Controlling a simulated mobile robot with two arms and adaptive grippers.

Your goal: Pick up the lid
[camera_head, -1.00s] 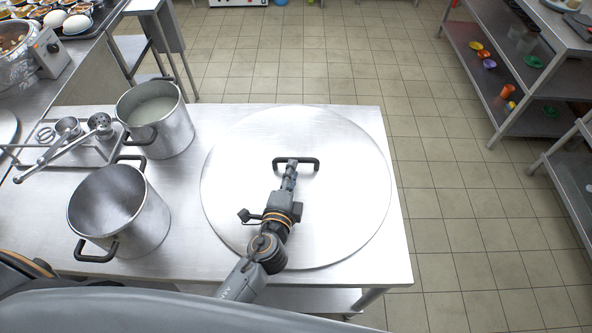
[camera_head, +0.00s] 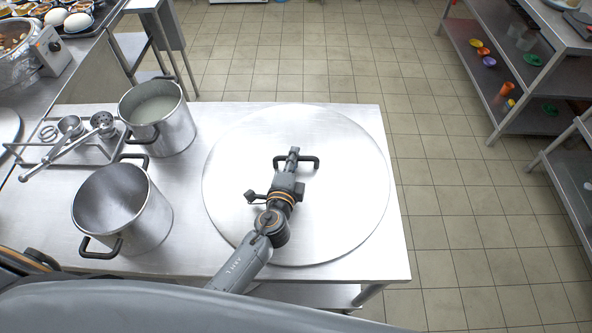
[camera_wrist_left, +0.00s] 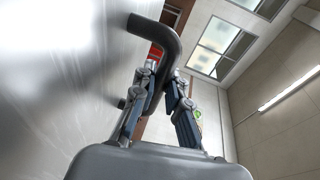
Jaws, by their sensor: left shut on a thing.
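The lid (camera_head: 345,215) is a large round flat silver disc on the steel table. It has a black bar handle (camera_head: 311,161) near its middle. My left gripper (camera_head: 293,154) reaches over the lid from the front and is shut on the handle. In the left wrist view the handle (camera_wrist_left: 163,45) runs between the two fingers (camera_wrist_left: 165,92), with the lid's shiny surface (camera_wrist_left: 60,80) at the left. I cannot tell whether the lid touches the table. My right gripper is not in view.
Two steel pots stand left of the lid: an empty-looking one (camera_head: 150,225) in front and one with whitish liquid (camera_head: 158,104) behind. Ladles (camera_head: 70,143) lie on a tray (camera_head: 110,155) at the left. A shelf rack (camera_head: 490,60) stands at the right beyond open floor.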

